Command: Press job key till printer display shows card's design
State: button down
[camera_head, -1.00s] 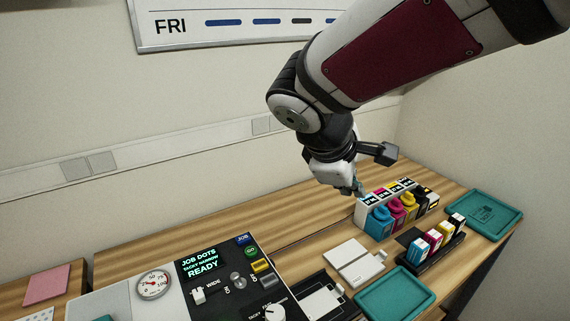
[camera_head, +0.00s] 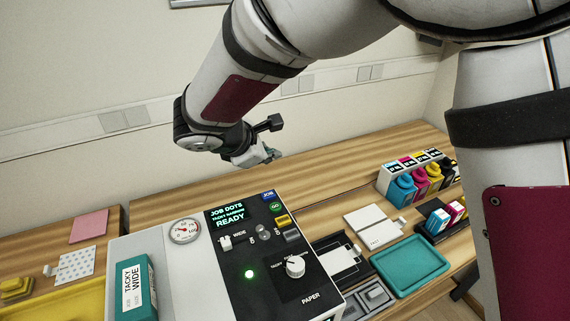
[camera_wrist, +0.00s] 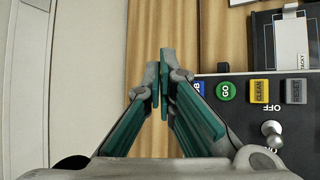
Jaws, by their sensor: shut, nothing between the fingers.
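The blue JOB key (camera_head: 268,195) is at the printer panel's far right corner. In the wrist view the JOB key (camera_wrist: 199,87) is partly hidden by a finger. The printer display (camera_head: 228,215) reads JOB DOTS, TACKY NARROW, READY. A white card with small scattered marks (camera_head: 77,264) lies left of the printer; its exact design is too small to tell. My gripper (camera_head: 268,156) is shut and empty, above the wood behind the panel, apart from the key. In the wrist view its fingertips (camera_wrist: 163,75) are together, left of the JOB key.
The green GO key (camera_head: 276,207), yellow CLEAN key (camera_head: 283,220) and grey RESET key (camera_head: 292,236) line the panel edge near JOB. A gauge (camera_head: 185,231) and a teal TACKY WIDE box (camera_head: 136,288) are at left. Ink bottles (camera_head: 403,188) and a teal tray (camera_head: 410,265) stand right.

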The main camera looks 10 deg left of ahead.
jog(key=b, duration=0.4)
send_over(271, 196)
notch_tip(271, 196, down, 7)
jog(key=shift+w+a, duration=0.1)
jog(key=shift+f+b, duration=0.75)
jog(key=shift+f, duration=0.1)
jog(key=shift+f, duration=0.1)
dwell(0.6)
jog(key=shift+f+b, duration=0.35)
jog(key=shift+b, duration=0.1)
jog(key=shift+f+b, duration=0.45)
dwell(0.7)
jog(key=shift+r, duration=0.1)
jog(key=shift+r+p, duration=0.55)
jog(key=shift+r, duration=0.3)
